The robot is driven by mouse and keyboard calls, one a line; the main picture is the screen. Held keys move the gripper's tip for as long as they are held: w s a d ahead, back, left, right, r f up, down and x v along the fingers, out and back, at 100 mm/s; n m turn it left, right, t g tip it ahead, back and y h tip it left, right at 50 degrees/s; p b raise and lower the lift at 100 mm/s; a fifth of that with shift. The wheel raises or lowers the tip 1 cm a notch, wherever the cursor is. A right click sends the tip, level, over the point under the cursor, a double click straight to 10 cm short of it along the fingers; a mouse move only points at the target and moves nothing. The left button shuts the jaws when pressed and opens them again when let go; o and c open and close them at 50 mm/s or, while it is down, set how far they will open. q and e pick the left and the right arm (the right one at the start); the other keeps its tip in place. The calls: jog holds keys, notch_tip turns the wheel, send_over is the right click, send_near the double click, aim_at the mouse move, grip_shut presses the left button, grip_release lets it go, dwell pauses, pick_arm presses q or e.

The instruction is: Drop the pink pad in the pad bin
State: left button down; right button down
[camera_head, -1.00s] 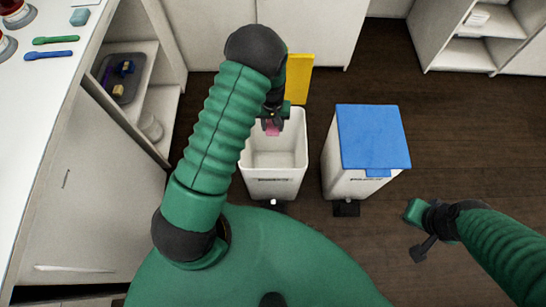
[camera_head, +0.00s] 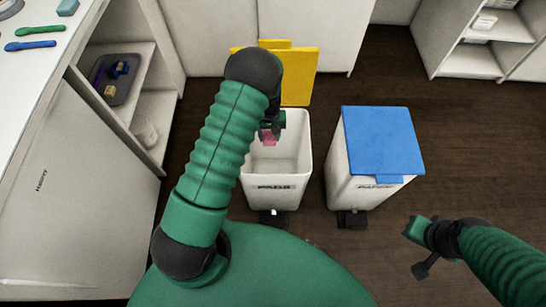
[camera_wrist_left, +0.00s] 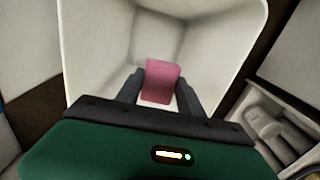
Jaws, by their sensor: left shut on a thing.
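The pink pad (camera_head: 269,139) is held over the mouth of the open white pad bin (camera_head: 274,193), whose front label seems to read PADS. My left gripper (camera_head: 268,128) is shut on the pad. In the left wrist view the pad (camera_wrist_left: 161,82) sits between the two dark fingers (camera_wrist_left: 160,92), with the pale inside of the bin (camera_wrist_left: 100,45) around and below it. The bin's yellow lid (camera_head: 300,75) stands raised at the back. My right gripper (camera_head: 416,234) is off at the lower right, away from the bins; its jaw state is unclear.
A second white bin (camera_head: 345,170) with a shut blue lid (camera_head: 381,140) stands to the right. Foot pedals (camera_head: 351,219) stick out in front. Dark floor is clear at right.

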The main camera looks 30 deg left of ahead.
pick_arm(q)
jog(key=c, duration=0.9)
grip_release()
jog(key=shift+c, duration=0.2)
jog(key=shift+o, duration=1.4)
notch_tip(320, 180, up, 17)
jog(key=p, duration=0.4)
jog(key=shift+d, duration=0.1)
